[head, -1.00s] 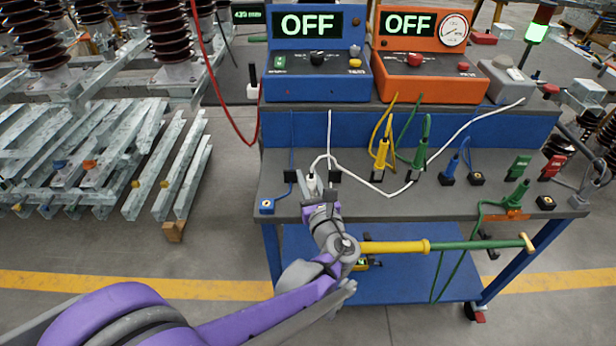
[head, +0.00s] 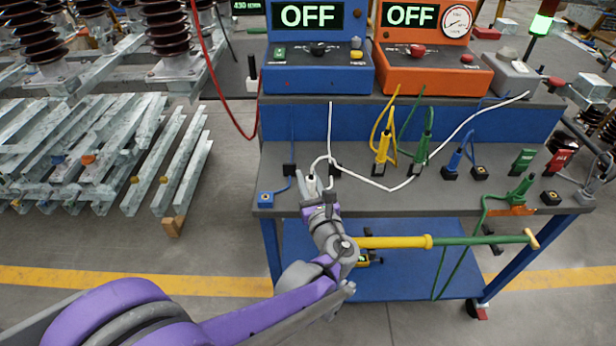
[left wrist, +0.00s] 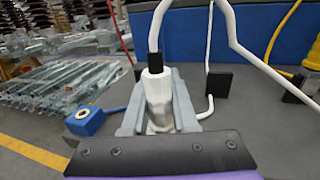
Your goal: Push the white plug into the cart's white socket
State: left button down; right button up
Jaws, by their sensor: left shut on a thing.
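The white plug (head: 311,186) stands upright at the front left of the cart top (head: 400,190), with its white cord looping up from a dark collar. My left gripper (head: 316,194) is shut on it. In the left wrist view the white plug (left wrist: 157,95) sits between the grey fingers (left wrist: 158,112), and its lower end is hidden by them and by the gripper's dark bar. I cannot make out the white socket in either view, nor whether the plug's tip touches anything. My right gripper is not in view.
A blue socket box (head: 265,199) is at the cart's left front corner. Black blocks (head: 290,170) stand behind the plug. Yellow (head: 382,150) and green (head: 422,150) plugs stand to the right. Blue (head: 319,70) and orange (head: 432,72) instruments reading OFF stand on the upper shelf.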

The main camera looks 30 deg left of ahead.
pick_arm(q)
jog(key=c, duration=0.6)
grip_release()
jog(key=p+v, duration=0.1)
jog(key=v, duration=1)
jog(key=shift+a, duration=0.15)
